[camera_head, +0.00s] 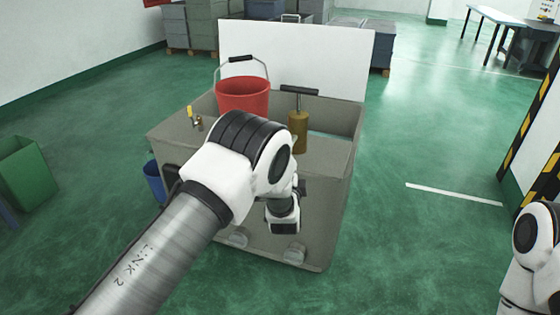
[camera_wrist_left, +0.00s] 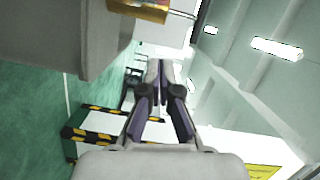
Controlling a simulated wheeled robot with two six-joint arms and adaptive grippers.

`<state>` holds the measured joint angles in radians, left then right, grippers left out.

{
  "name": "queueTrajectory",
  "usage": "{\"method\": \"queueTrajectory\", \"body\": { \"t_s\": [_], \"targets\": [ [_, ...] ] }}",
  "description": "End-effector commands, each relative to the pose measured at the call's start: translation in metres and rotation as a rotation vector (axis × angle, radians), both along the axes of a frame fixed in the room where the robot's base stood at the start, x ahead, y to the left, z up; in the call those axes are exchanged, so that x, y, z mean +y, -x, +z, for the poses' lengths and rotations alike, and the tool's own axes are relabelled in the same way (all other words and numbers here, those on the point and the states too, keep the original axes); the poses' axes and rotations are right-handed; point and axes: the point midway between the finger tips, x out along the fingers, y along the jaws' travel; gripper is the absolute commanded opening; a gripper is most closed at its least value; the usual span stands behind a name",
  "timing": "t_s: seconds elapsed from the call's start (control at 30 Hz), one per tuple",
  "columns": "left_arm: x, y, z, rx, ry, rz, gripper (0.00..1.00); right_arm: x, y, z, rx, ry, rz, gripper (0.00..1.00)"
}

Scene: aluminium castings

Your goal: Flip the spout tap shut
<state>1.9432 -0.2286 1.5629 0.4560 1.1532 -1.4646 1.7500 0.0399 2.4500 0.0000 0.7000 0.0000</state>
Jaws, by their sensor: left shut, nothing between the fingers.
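The spout tap (camera_head: 196,123) is a small brass fitting with a yellow lever, at the left end of the grey tub (camera_head: 335,165) in the head view. The lever stands up. My left arm reaches across in front of the tub, and its gripper is hidden behind my own links in that view. In the left wrist view my left gripper (camera_wrist_left: 157,66) has its fingers together with nothing between them. The tap is not clearly seen there. My right gripper is out of view; only part of the right arm shows at the lower right.
A red bucket (camera_head: 243,95) and a brass cylinder with a black T-handle (camera_head: 298,128) stand at the tub. A white panel (camera_head: 300,58) rises behind. A blue bucket (camera_head: 154,182) is at the tub's left, a green bin (camera_head: 31,168) farther left. Green floor is clear on the right.

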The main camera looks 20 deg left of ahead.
Motion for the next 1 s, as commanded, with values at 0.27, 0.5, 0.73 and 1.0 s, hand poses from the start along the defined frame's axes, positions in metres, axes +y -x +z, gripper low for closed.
{"method": "queueTrajectory", "body": {
  "t_s": [0.27, 0.5, 0.73, 1.0],
  "targets": [
    [0.028, -0.039, -0.005, 0.003, -0.001, 0.003, 0.00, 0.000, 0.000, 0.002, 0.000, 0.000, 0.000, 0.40],
    [0.047, -0.040, -0.010, 0.001, -0.001, 0.000, 0.00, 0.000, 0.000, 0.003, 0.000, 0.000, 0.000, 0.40],
    [0.047, -0.040, -0.010, 0.001, -0.001, -0.001, 0.00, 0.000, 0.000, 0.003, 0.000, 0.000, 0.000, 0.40],
    [0.050, -0.039, -0.010, 0.001, -0.001, -0.020, 0.00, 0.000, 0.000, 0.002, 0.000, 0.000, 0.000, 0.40]
  ]
}}
